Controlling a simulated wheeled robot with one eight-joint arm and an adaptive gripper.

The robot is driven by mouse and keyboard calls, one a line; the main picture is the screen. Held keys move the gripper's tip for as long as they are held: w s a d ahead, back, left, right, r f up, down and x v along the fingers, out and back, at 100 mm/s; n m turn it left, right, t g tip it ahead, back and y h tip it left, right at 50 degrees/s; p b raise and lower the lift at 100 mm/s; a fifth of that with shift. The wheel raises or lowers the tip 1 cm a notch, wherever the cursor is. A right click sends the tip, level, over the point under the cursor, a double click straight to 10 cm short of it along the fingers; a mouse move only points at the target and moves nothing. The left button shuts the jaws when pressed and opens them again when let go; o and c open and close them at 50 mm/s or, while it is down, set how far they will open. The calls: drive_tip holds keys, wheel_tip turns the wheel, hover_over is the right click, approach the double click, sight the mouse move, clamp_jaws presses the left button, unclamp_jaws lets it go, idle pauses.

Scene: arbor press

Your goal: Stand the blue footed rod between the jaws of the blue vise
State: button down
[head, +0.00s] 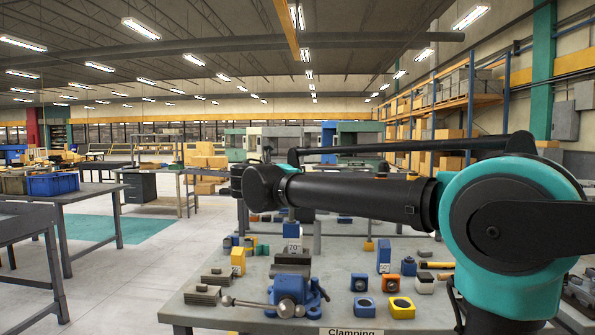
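The blue vise (287,290) stands at the front of the grey workbench, with its grey jaws (292,262) on top and a ball-ended handle towards me. Another tall blue piece (384,256) stands to the right, beside a shorter blue piece with a dark top (408,267). My arm reaches across from the right above the bench. My gripper cannot be made out past the wrist.
Stacked grey plates (203,294) and a yellow block (238,260) lie left of the vise. Blue, orange and yellow blocks with holes (401,308) lie to its right. The workbench (345,318) has a bare strip at the front. Other tables stand at the left.

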sight(291, 224)
wheel_tip(291, 224, down, 12)
idle(1.2)
drive_tip(key=shift+f, duration=0.35)
idle(0.8)
drive_tip(key=c, duration=1.5)
unclamp_jaws()
drive_tip(key=shift+s, duration=0.1)
